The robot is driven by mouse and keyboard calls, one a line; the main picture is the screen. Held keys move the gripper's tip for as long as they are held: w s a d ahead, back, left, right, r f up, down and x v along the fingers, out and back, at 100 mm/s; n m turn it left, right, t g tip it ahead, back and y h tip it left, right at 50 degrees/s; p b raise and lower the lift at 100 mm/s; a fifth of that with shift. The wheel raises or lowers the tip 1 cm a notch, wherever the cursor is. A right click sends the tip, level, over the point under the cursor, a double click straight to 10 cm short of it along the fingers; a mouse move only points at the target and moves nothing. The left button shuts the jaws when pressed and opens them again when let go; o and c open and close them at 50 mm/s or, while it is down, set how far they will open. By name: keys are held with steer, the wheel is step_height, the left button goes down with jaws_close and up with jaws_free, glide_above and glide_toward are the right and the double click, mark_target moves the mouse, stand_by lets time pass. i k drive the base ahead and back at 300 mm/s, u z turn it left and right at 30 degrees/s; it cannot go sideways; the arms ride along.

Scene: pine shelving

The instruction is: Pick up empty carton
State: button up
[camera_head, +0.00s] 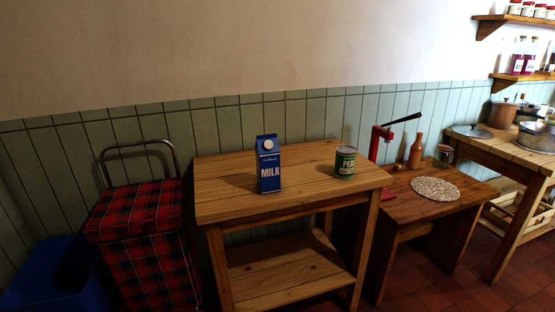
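A blue milk carton (269,165) with a white cap and the word MILK stands upright on the top of a pine table (225,190), left of the top's middle. I cannot tell from outside whether it is empty. A green can (345,162) with a pea label stands on the same top, to the right of the carton and apart from it. My gripper is not in view.
A red tartan trolley (140,235) and a blue bin (55,280) stand at left. A lower table at right holds a red press (378,145), a bottle (416,152) and a speckled round mat (435,189). A pot (537,137) stands farther right. The pine table has a lower shelf (285,270).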

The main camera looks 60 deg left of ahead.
mark_target(267, 150)
steer(key=u, duration=0.45)
steer(key=i, duration=1.05)
steer(key=u, duration=1.45)
steer(key=i, duration=0.7)
steer(key=u, duration=0.6)
